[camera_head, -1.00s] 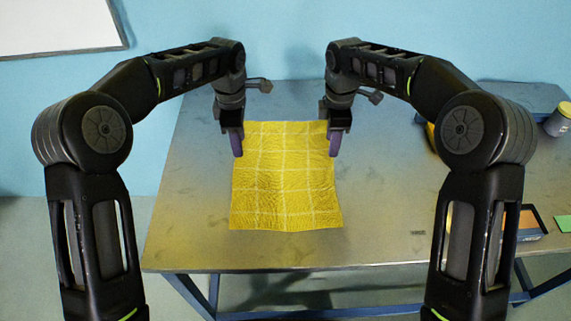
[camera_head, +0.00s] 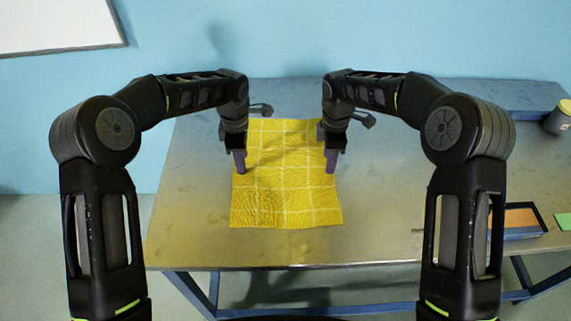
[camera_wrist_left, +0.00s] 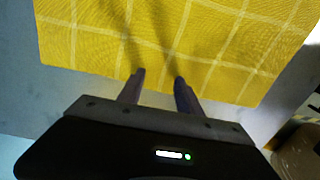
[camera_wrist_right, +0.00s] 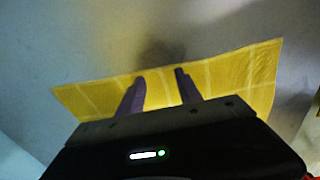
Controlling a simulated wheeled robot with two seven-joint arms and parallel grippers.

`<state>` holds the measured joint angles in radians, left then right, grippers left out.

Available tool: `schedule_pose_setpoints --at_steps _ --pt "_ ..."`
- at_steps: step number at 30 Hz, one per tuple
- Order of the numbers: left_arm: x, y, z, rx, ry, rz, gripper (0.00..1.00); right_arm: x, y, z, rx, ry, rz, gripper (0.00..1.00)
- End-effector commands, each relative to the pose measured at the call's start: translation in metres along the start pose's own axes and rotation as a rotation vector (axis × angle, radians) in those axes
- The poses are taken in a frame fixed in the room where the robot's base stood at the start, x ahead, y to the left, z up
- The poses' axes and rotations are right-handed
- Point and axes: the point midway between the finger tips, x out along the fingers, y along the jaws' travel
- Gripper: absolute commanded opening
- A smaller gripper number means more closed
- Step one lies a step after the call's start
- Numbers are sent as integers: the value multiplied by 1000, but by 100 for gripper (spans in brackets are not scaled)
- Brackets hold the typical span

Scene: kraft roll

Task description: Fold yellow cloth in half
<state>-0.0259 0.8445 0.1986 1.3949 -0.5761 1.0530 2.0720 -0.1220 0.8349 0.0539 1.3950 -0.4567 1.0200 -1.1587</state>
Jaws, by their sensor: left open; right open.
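The yellow cloth (camera_head: 285,195) with pale grid lines lies spread out on the metal table, slightly rippled. My left gripper (camera_head: 240,163) is open at the cloth's left edge, and my right gripper (camera_head: 331,162) is open at its right edge. In the left wrist view the open fingertips (camera_wrist_left: 160,77) overlap the border of the cloth (camera_wrist_left: 200,40). In the right wrist view the fingertips (camera_wrist_right: 160,74) overlap a narrow, slanted strip of cloth (camera_wrist_right: 225,75). I cannot tell whether the fingers touch it. The grippers hide small parts of its side edges.
The metal table (camera_head: 390,235) is clear around the cloth. At the right are an open box (camera_head: 517,222) with orange inside, a green piece (camera_head: 563,221) and a yellow-lidded container (camera_head: 560,118). A blue wall stands behind.

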Motion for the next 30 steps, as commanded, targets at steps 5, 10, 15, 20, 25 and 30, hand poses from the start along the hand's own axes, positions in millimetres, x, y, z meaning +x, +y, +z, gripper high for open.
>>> schedule_pose_setpoints --at_steps 5,10,15,20,25,30 --pt "2 0 0 0 0 0 42 2 0 0 0 0 0 42" --pt "3 0 0 0 0 0 38 3 0 0 0 0 0 38" --pt "3 0 0 0 0 0 31 3 0 0 -1 0 0 31" --pt "3 0 0 0 0 -1 24 4 0 0 -1 0 -1 24" --pt "4 0 0 0 1 -1 17 4 0 0 -1 0 -1 17" --pt "4 0 0 0 1 -1 10 4 0 0 -1 0 -1 10"
